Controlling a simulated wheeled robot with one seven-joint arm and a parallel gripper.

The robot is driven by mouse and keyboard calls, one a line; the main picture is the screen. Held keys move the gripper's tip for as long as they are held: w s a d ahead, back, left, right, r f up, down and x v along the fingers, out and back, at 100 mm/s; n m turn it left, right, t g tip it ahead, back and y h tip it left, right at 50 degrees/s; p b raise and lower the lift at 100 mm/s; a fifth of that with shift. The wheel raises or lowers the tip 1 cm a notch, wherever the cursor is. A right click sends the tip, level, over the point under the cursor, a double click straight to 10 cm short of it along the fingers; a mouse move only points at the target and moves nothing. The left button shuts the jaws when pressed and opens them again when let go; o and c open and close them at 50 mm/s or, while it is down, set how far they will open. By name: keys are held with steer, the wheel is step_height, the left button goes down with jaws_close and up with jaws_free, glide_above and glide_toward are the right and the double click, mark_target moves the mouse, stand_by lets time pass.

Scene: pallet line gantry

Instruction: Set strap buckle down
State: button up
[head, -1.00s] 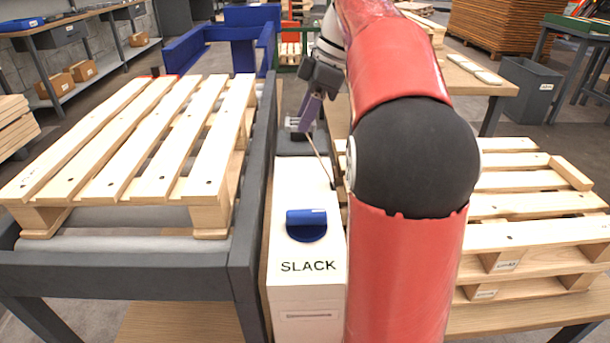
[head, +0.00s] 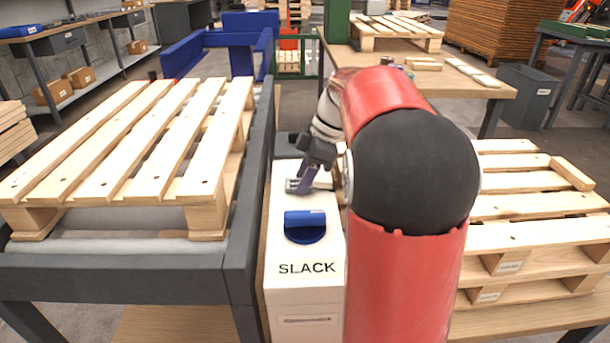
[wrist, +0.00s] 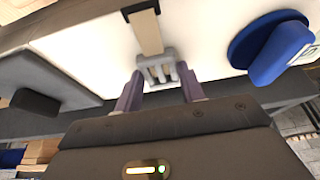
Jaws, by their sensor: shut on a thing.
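The strap buckle (wrist: 158,68) is a small grey metal piece with prongs, on the end of a tan strap (wrist: 147,30). In the wrist view my gripper (wrist: 162,88) is shut on the buckle, a purple finger on each side. In the head view my gripper (head: 305,183) is over the far part of the white box marked SLACK, with the buckle (head: 293,185) at its tip. The buckle is at or just above the box's top; I cannot tell if it touches. A blue knob (head: 305,225) is on the box, nearer the camera than the gripper.
A wooden pallet (head: 130,145) lies on the dark-framed conveyor (head: 120,285) at left. More pallets (head: 540,225) are stacked at right, past my arm. A wooden table (head: 490,85) stands behind. The white box's front top (head: 295,250) is clear around its label.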

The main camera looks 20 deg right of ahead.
steer(key=o, duration=1)
steer(key=shift+f, duration=0.1)
steer(key=p+v, duration=0.1)
steer(key=v, duration=1.1)
